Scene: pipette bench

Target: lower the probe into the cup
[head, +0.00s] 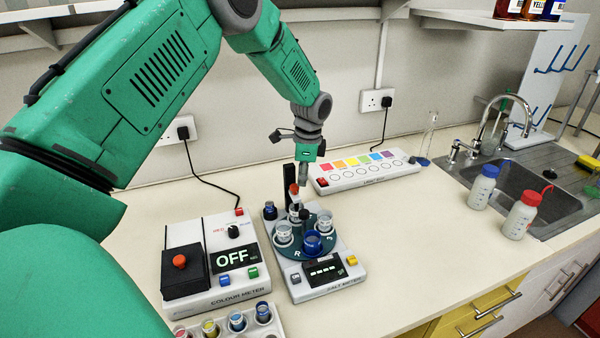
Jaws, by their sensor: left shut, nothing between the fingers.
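The salt meter (318,290) stands on the bench with a dark green round carousel (298,250) on top. The carousel holds several cups, among them a clear cup (283,234), another clear cup (325,222) and a blue one (312,243). A dark post (288,178) rises behind them, with a red-topped part (294,189) beside it that seems to be the probe. Its lower end is hard to make out among the cups. My left gripper (304,182) is shut and points down at the red-topped part; contact cannot be told. My right gripper is out of view.
The colour meter (235,293), its display reading OFF, stands left of the salt meter, with a rack of small vials (237,322) in front. A strip with coloured squares (366,174) lies behind. Bottles (482,187) and a sink (525,182) are at the right. The bench between is clear.

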